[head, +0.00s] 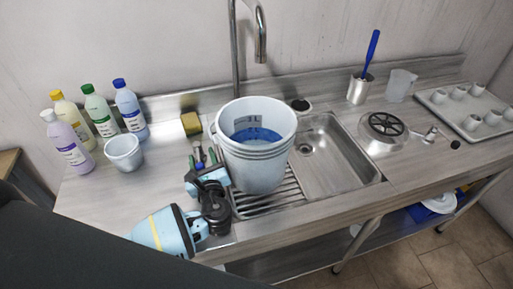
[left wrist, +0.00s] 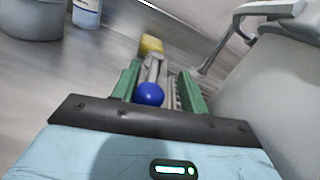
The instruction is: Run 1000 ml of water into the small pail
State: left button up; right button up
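A small pale pail (head: 123,153) stands on the counter at the left, in front of the bottles; part of it shows in the left wrist view (left wrist: 32,20). A larger pale bucket (head: 258,170) stands over the ribbed drainboard, with blue water inside and dark marks on its inner wall. The tap spout (head: 261,45) hangs behind and above it. My left gripper (head: 205,158) is just left of the bucket. Its green fingers (left wrist: 160,85) are apart, with a grey lever and a blue ball (left wrist: 150,94) showing between them; contact is not clear. My right gripper is out of view.
Several bottles (head: 100,112) stand at the back left. A yellow sponge (head: 191,123) lies behind my left gripper. The sink basin (head: 340,160) is right of the bucket. A brush holder (head: 357,90), clear jug (head: 400,85) and cup tray (head: 470,132) stand farther right.

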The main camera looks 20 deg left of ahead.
pick_arm(q)
jog(key=shift+o, duration=0.2)
jog(key=shift+s+a, duration=0.1)
jog(key=shift+a, duration=0.1)
jog(key=shift+d, duration=0.1)
jog(key=o, duration=0.4)
dwell(0.3)
jog(key=shift+d+v, duration=0.2)
jog(key=shift+v, duration=1.95)
